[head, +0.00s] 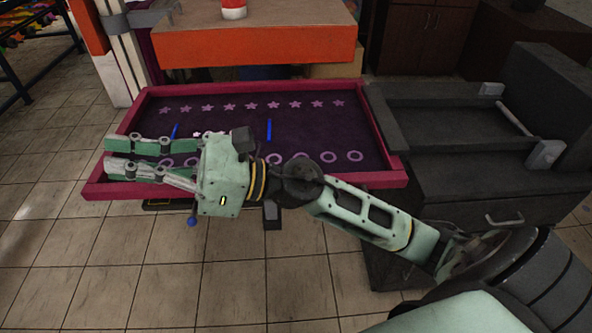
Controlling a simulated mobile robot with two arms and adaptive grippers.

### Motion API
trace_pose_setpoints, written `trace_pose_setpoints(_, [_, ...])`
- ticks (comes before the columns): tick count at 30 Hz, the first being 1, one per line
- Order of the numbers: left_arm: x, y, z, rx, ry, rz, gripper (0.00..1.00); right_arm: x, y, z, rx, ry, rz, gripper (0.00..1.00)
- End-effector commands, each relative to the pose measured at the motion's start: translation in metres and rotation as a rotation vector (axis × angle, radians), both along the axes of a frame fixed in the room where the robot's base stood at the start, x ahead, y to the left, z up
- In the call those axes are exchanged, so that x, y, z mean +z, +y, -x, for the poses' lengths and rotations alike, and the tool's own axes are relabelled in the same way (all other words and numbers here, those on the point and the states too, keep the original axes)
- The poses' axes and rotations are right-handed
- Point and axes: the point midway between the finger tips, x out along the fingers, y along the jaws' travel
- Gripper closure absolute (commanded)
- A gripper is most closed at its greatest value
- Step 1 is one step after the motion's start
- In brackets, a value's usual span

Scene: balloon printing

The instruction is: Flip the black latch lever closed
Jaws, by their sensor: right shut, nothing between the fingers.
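A small black piece (272,214), which looks like the latch lever, hangs at the front edge of the magenta-rimmed board (391,174). I cannot tell whether it is open or closed. My right gripper (110,156) reaches in from the right and lies over the front left part of the board, with its fingers pointing left. It is shut and empty. Its fingertips are well to the left of the black piece, and my wrist is just above that piece. My arm hides part of the board's front edge. My left gripper is not in view.
The board's dark purple face has rows of stars and rings, and two blue sticks (269,129) stand on it. A blue ball knob (192,221) is below the front edge. An orange-fronted table (258,47) stands behind, and a dark machine (445,110) at right. Tiled floor is clear in front.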

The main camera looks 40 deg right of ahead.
Motion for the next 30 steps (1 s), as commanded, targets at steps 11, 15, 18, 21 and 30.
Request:
trace_pose_setpoints(11, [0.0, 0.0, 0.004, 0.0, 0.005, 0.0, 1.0, -0.118, -0.01, 0.016, 0.236, -0.694, 0.95, 1.0])
trace_pose_setpoints(15, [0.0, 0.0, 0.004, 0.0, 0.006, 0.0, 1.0, -0.159, -0.064, -0.002, 0.353, -0.866, 1.305, 1.0])
trace_pose_setpoints(18, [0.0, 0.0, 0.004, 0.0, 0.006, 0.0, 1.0, -0.177, -0.117, -0.017, 0.453, -0.944, 1.556, 1.0])
trace_pose_setpoints(21, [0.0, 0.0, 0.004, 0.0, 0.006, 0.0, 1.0, -0.183, -0.174, -0.03, 0.559, -0.978, 1.784, 1.0])
trace_pose_setpoints(30, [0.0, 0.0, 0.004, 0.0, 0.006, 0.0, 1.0, -0.166, -0.291, -0.039, 0.8, -0.916, 2.176, 1.0])
